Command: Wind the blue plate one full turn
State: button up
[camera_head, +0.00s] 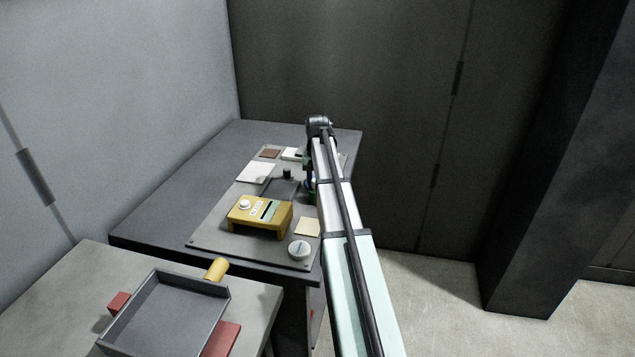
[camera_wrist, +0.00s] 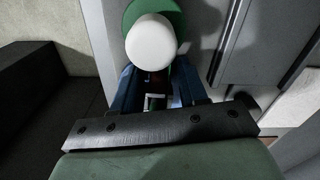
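I cannot make out a blue plate for certain in either view. My gripper (camera_wrist: 155,88) shows in the wrist view as two blue fingers standing apart, with a dark gap between them. A white round knob (camera_wrist: 151,42) on a green disc (camera_wrist: 181,62) lies just past the fingertips; I cannot tell whether they touch it. In the head view the green part (camera_head: 312,197) shows only as a sliver beside my arm. My arm hides most of the gripper and the board's right side there.
A grey board (camera_head: 213,238) on the dark table (camera_head: 150,228) carries a yellow box (camera_head: 262,226), a white dial (camera_head: 299,250), a black knob (camera_head: 287,173) and pale squares. A grey tray (camera_head: 166,316) stands on the near bench. Open floor lies to the right.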

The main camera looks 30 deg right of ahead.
grip_shut()
jog(key=shift+w+a+m, duration=0.1)
jog(key=shift+m, duration=0.2)
jog(key=shift+w+a+m, duration=0.15)
jog(key=shift+w+m, duration=0.15)
jog(key=shift+m, duration=0.6)
jog(key=shift+w+a+m, duration=0.15)
jog(key=shift+w+m, duration=0.15)
jog(key=shift+m, duration=0.6)
jog(key=shift+w+a+m, duration=0.1)
jog(key=shift+w+m, duration=0.25)
jog(key=shift+m, duration=0.55)
jog(key=shift+w+a+m, duration=0.1)
jog(key=shift+w+m, duration=0.2)
jog(key=shift+m, duration=0.6)
jog(key=shift+w+m, duration=0.1)
jog(key=shift+m, duration=0.2)
jog(key=shift+o, duration=0.7)
grip_release()
